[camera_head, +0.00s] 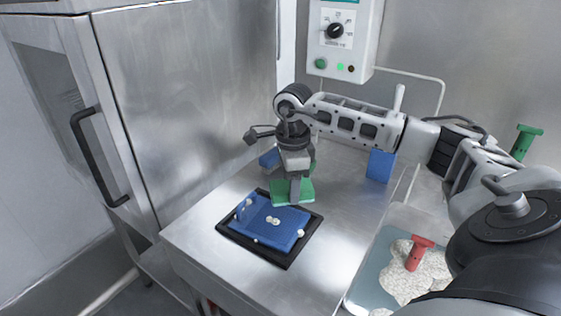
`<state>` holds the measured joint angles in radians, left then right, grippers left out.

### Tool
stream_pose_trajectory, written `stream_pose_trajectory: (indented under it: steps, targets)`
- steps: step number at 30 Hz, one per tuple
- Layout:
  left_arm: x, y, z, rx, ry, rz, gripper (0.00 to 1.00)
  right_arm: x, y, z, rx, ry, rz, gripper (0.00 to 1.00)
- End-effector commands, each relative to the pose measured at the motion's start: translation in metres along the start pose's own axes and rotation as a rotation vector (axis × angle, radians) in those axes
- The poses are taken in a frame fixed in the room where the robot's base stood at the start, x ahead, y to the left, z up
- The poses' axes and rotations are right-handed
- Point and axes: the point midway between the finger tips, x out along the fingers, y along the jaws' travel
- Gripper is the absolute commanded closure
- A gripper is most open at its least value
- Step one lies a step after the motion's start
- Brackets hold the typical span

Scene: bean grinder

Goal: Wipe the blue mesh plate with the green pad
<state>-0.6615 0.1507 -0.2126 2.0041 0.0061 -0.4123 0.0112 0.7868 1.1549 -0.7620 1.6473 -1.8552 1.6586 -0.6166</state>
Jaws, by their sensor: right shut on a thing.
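The blue mesh plate (263,224) lies in a black-rimmed frame (290,258) on the steel table, with several small white pieces (272,220) on it. My right gripper (295,190) points down at the plate's far right edge. It is shut on the green pad (308,190), which sits low at that edge; I cannot tell whether the pad touches the mesh. The gripper hides part of the pad. My left gripper is not in view.
A blue block (380,166) stands on the table to the right. A clear bin (362,277) with whitish material and a red-handled tool (417,252) is at the front right. A control box (342,38) hangs behind. A steel cabinet (190,90) borders the left.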

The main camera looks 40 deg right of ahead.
Motion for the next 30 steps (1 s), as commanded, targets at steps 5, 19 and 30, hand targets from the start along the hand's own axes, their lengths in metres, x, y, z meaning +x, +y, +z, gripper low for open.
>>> stream_pose_trajectory:
  steps: [5,19,30]
  targets:
    - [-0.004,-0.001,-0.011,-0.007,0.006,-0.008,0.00,-0.021,0.000,-0.003,0.004,0.000,-0.001,0.70]
    - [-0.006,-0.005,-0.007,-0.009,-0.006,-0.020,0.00,-0.033,0.001,-0.005,0.008,0.000,0.001,0.70]
    - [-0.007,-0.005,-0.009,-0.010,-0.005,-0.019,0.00,-0.033,0.002,-0.002,-0.014,-0.002,0.001,0.70]
